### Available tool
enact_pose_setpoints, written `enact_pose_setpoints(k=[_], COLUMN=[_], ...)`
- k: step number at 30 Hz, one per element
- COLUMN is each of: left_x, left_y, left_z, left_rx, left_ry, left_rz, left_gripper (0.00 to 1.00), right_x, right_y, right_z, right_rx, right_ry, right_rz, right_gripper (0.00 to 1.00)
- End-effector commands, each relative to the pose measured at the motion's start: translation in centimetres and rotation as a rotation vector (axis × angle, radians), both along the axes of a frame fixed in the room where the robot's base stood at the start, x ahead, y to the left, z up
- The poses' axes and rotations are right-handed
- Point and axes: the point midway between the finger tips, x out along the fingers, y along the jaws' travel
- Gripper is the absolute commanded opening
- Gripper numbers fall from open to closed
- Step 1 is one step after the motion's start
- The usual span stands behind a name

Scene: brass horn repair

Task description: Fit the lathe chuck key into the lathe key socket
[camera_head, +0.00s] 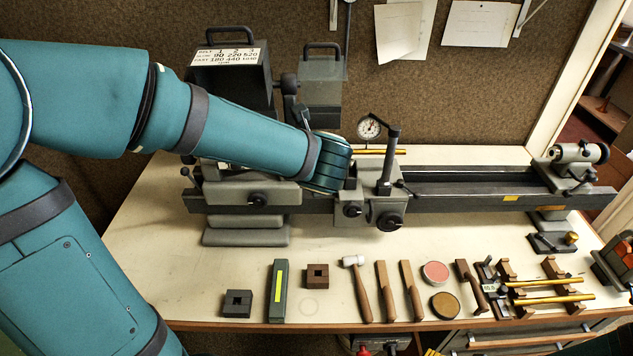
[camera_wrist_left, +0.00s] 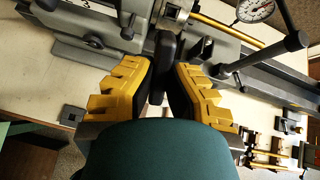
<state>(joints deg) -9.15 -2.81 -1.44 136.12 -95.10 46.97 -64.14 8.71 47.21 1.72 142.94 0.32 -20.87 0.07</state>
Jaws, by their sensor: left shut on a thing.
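My left gripper (camera_wrist_left: 165,75) reaches over the lathe (camera_head: 455,203) in the head view, where my wrist hides its fingers. In the left wrist view its yellow fingers are closed on a dark grey bar-like piece, which looks like the lathe chuck key (camera_wrist_left: 164,52). The key's far end points toward the lathe's headstock and carriage area. I cannot make out the lathe key socket for sure, nor tell whether the key touches it. My right gripper is in neither view.
Dark block (camera_head: 238,304), brown block (camera_head: 317,276), a mallet (camera_head: 358,285) and round tins (camera_head: 435,273) lie along the bench front. The bench between them and the lathe is clear.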

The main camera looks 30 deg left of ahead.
Motion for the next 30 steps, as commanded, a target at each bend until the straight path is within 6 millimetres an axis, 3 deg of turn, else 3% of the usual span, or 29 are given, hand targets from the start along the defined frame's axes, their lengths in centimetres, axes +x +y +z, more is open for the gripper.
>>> enact_pose_setpoints(k=[3,9,20,30], left_x=[-0.3,-0.4,-0.4,1.4], left_y=[-0.2,-0.3,-0.3,0.8], left_z=[1.4,1.9,1.8,0.1], left_rx=[0.023,0.033,0.032,0.032], left_ry=[-0.036,-0.050,-0.053,-0.052], left_rz=[-0.056,-0.085,-0.085,-0.084], left_gripper=[0.00,0.00,0.00,0.00], right_x=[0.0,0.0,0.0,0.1], right_y=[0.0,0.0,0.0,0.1], right_z=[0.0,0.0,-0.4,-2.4], right_rx=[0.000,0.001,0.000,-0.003], right_ry=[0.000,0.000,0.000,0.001], right_rz=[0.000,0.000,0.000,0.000], right_gripper=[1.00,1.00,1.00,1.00])
